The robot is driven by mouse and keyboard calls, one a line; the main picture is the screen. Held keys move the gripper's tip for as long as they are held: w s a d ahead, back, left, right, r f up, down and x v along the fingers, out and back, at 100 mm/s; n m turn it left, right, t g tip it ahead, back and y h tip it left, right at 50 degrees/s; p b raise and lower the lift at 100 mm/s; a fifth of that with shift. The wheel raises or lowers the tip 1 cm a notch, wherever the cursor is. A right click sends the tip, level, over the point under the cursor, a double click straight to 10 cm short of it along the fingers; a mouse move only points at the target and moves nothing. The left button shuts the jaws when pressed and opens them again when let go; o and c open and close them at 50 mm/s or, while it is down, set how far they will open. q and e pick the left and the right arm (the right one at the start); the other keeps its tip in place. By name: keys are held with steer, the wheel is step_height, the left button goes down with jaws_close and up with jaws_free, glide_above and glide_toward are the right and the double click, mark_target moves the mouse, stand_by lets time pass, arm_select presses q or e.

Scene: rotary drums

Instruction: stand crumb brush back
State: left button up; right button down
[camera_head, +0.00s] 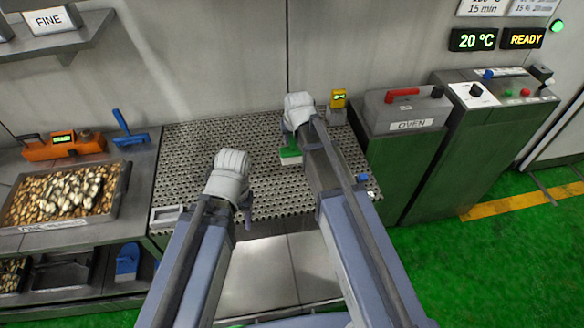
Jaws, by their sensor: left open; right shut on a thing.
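The crumb brush (290,155) shows as a green block with a pale lower edge, over the perforated metal table top (270,190). My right gripper (297,122) is just above it, shut on the brush; the fingertips and the brush's upper part are mostly hidden by the hand. I cannot tell whether the brush touches the table. My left gripper (238,190) is open and empty over the left middle of the table, apart from the brush.
A pale rectangular frame (167,215) sits at the table's front left corner. A yellow device with a green display (338,100) stands at the back right. The oven box (405,108) is to the right.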

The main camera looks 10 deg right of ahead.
mark_target(292, 159)
steer(key=shift+f+b, duration=4.4)
steer(key=shift+f, duration=0.4)
steer(key=shift+f, duration=0.2)
steer(key=c, duration=0.6)
jaws_free()
steer(key=shift+r, duration=0.1)
steer(key=p+v, duration=1.1)
steer(key=v, duration=0.1)
steer(key=s+a+n+g, duration=0.2)
steer(key=s+a, duration=0.2)
steer(key=s, duration=0.6)
steer(key=s+a+f+n+g+h, duration=0.1)
steer(key=s+a+g, duration=0.1)
steer(key=s, duration=0.9)
steer(key=shift+a+n+g, duration=0.4)
steer(key=shift+a, duration=0.45)
steer(key=shift+f, duration=0.1)
